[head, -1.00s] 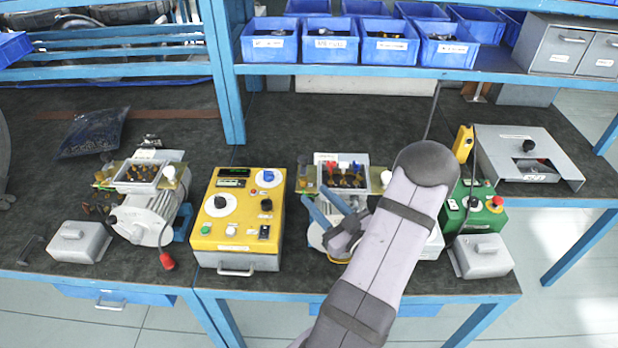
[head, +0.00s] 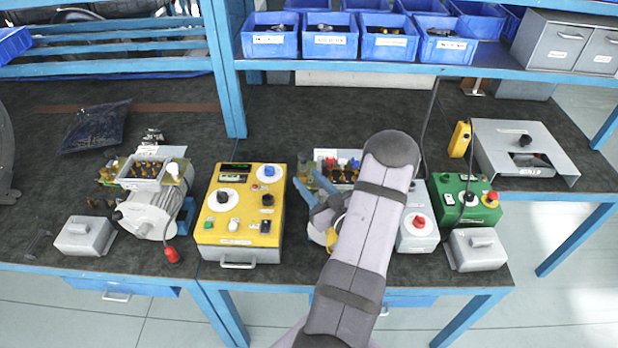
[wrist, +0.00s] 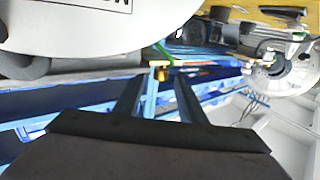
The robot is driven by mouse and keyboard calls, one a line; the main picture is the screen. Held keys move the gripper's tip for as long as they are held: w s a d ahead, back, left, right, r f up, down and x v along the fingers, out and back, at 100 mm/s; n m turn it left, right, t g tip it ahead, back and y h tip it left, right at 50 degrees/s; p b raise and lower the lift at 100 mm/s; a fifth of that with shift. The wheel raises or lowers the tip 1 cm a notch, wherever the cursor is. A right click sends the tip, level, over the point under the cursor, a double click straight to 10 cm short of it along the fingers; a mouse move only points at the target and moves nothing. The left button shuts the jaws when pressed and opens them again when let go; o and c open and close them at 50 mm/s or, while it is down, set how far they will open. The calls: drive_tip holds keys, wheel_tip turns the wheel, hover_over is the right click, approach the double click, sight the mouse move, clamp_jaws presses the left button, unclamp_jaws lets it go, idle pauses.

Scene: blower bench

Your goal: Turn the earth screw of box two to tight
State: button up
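An open terminal box (head: 349,158) with red, white and blue caps and brass studs stands on the motor right of the yellow tester; my arm hides much of it. Another open box (head: 141,183) is on the left motor; neither shows a readable number. My gripper (head: 308,184) is at the left side of the right-hand box. In the wrist view my gripper (wrist: 155,82) is open, its two fingers apart. A small brass screw (wrist: 162,75), with a green wire (wrist: 162,50) near it, shows between and beyond the fingertips. I cannot tell how tight it is.
The yellow tester (head: 240,210) stands close left of my gripper. Right of my arm are a grey box with a red button (head: 418,222), a green control box (head: 468,208) and a grey cover (head: 477,252). Blue bins (head: 330,42) line the shelf above.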

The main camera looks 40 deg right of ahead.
drive_tip(key=shift+w, duration=0.2)
clamp_jaws()
drive_tip(key=shift+a+m+h, duration=0.1)
drive_tip(key=shift+m+h, duration=0.2)
drive_tip(key=shift+h, duration=0.1)
